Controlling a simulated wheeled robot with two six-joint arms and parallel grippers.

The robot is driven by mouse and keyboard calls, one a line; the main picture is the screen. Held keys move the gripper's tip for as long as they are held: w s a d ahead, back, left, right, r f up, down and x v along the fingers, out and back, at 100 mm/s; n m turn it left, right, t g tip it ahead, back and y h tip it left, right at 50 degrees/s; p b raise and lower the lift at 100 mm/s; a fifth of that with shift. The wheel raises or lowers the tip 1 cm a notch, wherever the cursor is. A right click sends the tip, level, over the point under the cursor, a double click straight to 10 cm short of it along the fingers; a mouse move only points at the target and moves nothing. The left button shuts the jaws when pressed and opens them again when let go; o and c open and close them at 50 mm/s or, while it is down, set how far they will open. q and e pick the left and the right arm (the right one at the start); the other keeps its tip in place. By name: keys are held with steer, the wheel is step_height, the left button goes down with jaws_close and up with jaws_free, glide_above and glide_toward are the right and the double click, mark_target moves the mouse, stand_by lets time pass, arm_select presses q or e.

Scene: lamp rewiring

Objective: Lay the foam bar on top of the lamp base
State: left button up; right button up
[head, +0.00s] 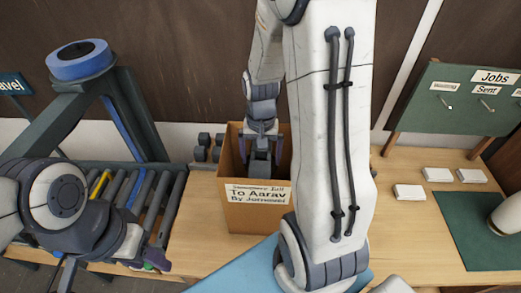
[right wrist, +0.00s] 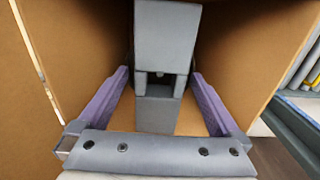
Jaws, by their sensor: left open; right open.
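An open cardboard box (head: 258,208) with a label stands on the table. My right gripper (head: 262,140) reaches down into it from above. In the right wrist view my right gripper's purple fingers (right wrist: 160,98) are open, one on each side of grey pieces. A grey block (right wrist: 166,35) lies further along, and a lower grey piece (right wrist: 158,112) with a notched top edge shows between the fingers. I cannot tell which is the foam bar and which the lamp base, or whether they touch. My left gripper (head: 154,262) is open and empty by the rollers.
Several small grey blocks (head: 206,146) stand left of the box. A roller conveyor (head: 120,190) lies further left. White cards (head: 409,191) and a green mat (head: 478,243) are at the right. My right arm hides the middle of the table.

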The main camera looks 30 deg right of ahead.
step_height(320, 180, up, 13)
steer(key=b, duration=0.1)
steer(key=s+a+f+n, duration=0.1)
steer(key=s+a+n, duration=0.25)
steer(key=a, duration=0.45)
steer(key=s+a+f+n, duration=0.1)
steer(key=s+a+n, duration=0.1)
steer(key=a+n, duration=0.45)
steer(key=s+a+f+n+y, duration=0.1)
steer(key=s+a+n, duration=0.3)
steer(key=s+a, duration=0.4)
steer(key=shift+s+a+f+n, duration=0.15)
steer(key=shift+s+f+n, duration=0.25)
steer(key=shift+s+f, duration=0.45)
steer(key=shift+b, duration=0.3)
